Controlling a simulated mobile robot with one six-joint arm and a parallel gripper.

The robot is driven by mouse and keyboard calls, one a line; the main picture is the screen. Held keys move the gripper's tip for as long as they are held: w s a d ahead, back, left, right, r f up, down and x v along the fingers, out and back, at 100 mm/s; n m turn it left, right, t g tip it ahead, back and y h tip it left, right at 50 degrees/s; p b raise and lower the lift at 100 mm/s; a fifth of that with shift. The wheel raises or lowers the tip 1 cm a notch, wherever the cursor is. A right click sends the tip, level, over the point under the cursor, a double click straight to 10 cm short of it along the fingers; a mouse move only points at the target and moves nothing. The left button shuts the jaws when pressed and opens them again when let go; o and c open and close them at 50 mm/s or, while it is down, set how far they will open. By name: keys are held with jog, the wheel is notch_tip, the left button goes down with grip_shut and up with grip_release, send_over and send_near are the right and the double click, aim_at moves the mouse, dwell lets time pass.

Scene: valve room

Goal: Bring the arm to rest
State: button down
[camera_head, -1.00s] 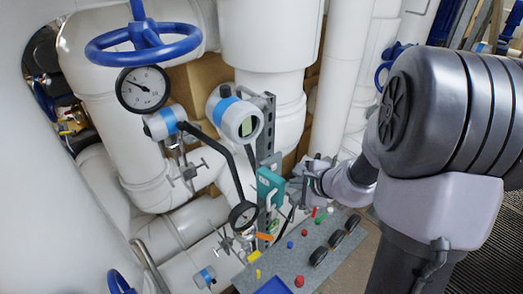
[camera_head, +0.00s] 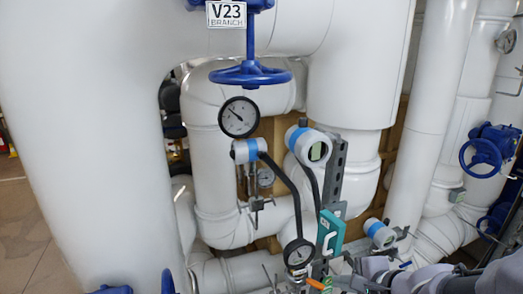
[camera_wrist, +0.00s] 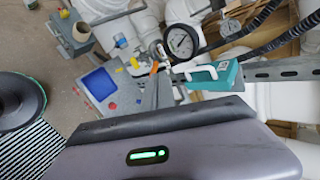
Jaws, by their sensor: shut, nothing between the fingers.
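My gripper (camera_wrist: 158,85) shows in the wrist view as two grey fingers close together, with nothing seen between them. The grey-purple wrist housing (camera_wrist: 180,158) with a green light fills the bottom of that view. In the head view my gripper (camera_head: 352,282) is at the bottom edge, partly cut off, just right of the teal device. My arm (camera_head: 435,278) enters from the lower right corner. Most of the arm lies outside the picture.
A teal device (camera_head: 331,233) with a pale handle sits on a metal upright (camera_head: 335,170), close to my gripper. A gauge (camera_head: 299,254) is beside it. The wrist view shows a grey bench with a blue tray (camera_wrist: 99,84). White pipes and blue handwheels (camera_head: 250,73) crowd the area.

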jog(key=s+a+f+n+g+b, duration=0.2)
jog(key=s+a+f+n+b, duration=0.7)
jog(key=s+b, duration=0.4)
jog(key=s+d+f+n+h+b, duration=0.1)
jog(key=s+f+n+b, duration=0.2)
jog(key=s+f+b, duration=0.4)
jog(key=shift+s+g+h+b, duration=0.2)
jog(key=shift+g+h+b, duration=0.2)
jog(key=shift+b, duration=0.45)
jog(key=shift+f, duration=0.1)
